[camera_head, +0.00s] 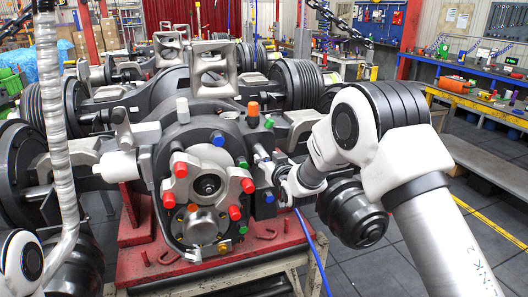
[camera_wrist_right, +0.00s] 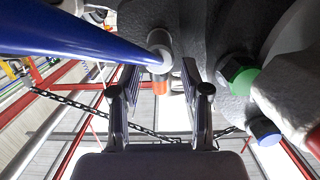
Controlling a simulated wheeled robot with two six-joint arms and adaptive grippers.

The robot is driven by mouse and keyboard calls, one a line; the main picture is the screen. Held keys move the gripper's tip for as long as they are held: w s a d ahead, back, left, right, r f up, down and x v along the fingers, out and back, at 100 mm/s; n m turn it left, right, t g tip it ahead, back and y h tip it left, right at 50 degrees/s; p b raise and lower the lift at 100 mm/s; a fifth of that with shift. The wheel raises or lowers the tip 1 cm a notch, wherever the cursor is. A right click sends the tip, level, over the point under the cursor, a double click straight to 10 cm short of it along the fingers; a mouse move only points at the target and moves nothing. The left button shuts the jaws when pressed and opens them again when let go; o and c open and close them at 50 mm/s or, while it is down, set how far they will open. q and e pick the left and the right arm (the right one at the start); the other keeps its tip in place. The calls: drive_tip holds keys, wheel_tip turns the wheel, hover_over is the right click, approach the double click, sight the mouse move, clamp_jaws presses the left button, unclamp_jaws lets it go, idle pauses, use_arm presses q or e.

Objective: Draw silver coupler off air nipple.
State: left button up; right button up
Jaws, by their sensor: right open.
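In the right wrist view the silver coupler (camera_wrist_right: 159,47) sits at the end of a thick blue hose (camera_wrist_right: 75,33), close to a grey casting. A short orange piece (camera_wrist_right: 161,87) shows just below it. I cannot make out the air nipple itself. My right gripper (camera_wrist_right: 160,82) is open, its two fingers apart on either side of the coupler's line, with nothing clasped. In the head view my right gripper (camera_head: 276,176) is at the right side of the axle housing (camera_head: 207,150), where it largely hides the coupler. My left gripper is out of view.
The housing carries red, green, blue and orange caps and stands on a red stand (camera_head: 150,268). The blue hose (camera_head: 314,250) hangs down to the floor. A workbench (camera_head: 480,95) stands at the right.

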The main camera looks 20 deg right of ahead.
sight(262, 154)
drive_tip(key=w+p, duration=0.1)
drive_tip(key=w, duration=0.2)
drive_tip(key=w+f+p, duration=0.1)
drive_tip(key=w, duration=0.2)
drive_tip(key=shift+a+f, duration=0.1)
drive_tip(key=shift+s, duration=0.3)
clamp_jaws()
